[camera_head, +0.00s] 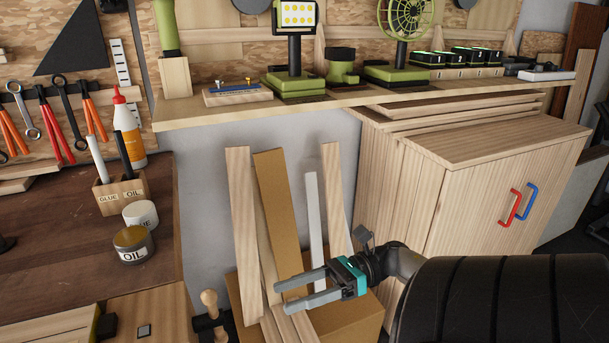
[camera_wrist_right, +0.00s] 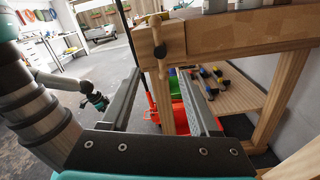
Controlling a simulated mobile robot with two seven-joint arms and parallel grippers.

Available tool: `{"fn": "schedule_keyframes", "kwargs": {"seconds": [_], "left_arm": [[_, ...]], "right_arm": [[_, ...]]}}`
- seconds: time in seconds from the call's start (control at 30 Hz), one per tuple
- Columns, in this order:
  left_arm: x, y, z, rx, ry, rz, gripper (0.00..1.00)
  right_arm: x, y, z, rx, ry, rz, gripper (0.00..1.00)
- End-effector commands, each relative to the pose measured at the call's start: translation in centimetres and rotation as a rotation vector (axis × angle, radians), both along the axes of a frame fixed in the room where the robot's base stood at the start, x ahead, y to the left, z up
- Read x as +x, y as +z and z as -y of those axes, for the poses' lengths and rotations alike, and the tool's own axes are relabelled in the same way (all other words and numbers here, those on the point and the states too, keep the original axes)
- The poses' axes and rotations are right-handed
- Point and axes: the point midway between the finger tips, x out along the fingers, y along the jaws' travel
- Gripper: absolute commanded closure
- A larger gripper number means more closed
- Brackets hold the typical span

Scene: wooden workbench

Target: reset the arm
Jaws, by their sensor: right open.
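My right gripper (camera_head: 298,291) is at the lower middle of the head view, with its arm coming in from the right. Its two grey fingers point left, apart, with nothing between them. It hangs in front of upright planks (camera_head: 240,230) in a cardboard box (camera_head: 360,315). In the right wrist view the open fingers (camera_wrist_right: 165,95) flank a wooden vise handle (camera_wrist_right: 159,45) seen beyond them at the bench end. My left gripper does not show in the head view. An arm part with a small dark gripper (camera_wrist_right: 97,101) shows at the left of the wrist view.
The workbench (camera_head: 80,250) at left holds a glue bottle (camera_head: 130,130), a marker holder (camera_head: 120,192) and an oil tin (camera_head: 133,245). A shelf (camera_head: 200,112) with green tools runs along the back. A wooden cabinet (camera_head: 470,195) stands at right.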

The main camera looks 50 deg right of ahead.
Motion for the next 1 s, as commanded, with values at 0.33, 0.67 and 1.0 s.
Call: {"fn": "schedule_keyframes", "kwargs": {"seconds": [0.33, 0.67, 1.0], "left_arm": [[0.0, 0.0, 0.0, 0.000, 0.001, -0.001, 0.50], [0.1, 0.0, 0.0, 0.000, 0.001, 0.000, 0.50], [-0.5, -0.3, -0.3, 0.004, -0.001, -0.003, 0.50]], "right_arm": [[-1.0, 0.0, 1.6, 0.001, 0.001, 0.001, 0.39], [-1.0, 0.0, 1.6, 0.000, 0.001, 0.001, 0.39], [0.5, -1.3, 2.2, 0.107, -0.120, -0.106, 0.39]]}}
